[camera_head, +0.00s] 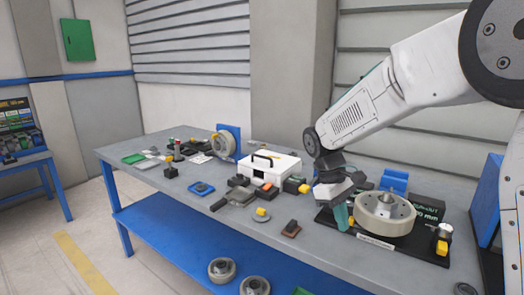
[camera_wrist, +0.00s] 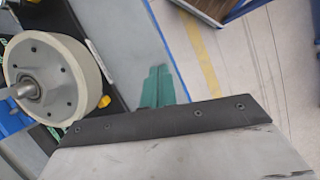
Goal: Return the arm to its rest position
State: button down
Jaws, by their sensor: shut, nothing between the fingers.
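My white arm reaches in from the right in the head view, bent down over the workbench (camera_head: 150,190). My gripper (camera_head: 342,216) points down beside a large beige wheel (camera_head: 385,213) on a black base plate. Its teal fingers are shut with nothing between them. In the wrist view the teal fingertips of my gripper (camera_wrist: 158,85) show past a dark bracket, close together. The beige wheel (camera_wrist: 50,78) is to their left, apart from them in that picture. The exact gap between fingertips and bench is hard to tell.
A white case (camera_head: 272,168) with a black handle stands mid-bench. Small parts and tools lie around it, among them a blue tray (camera_head: 201,188). A blue bracket (camera_head: 394,181) stands behind the wheel. More wheels (camera_head: 222,270) sit on the blue lower shelf. Air above the bench's left is free.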

jog(key=s+d+r+m+t+y, duration=0.1)
jog(key=s+d+r+m, duration=0.1)
jog(key=s, duration=0.7)
jog(key=s+d+r+m+t+y, duration=0.1)
jog(key=s+d+r+m+t, duration=0.1)
jog(key=s, duration=0.8)
jog(key=s+d+r+m+t+y, duration=0.1)
jog(key=s+d+r+m, duration=0.1)
jog(key=s, duration=0.8)
jog(key=shift+d+r+m, duration=0.25)
jog(key=shift+r+m, duration=0.45)
jog(key=shift+m, duration=0.5)
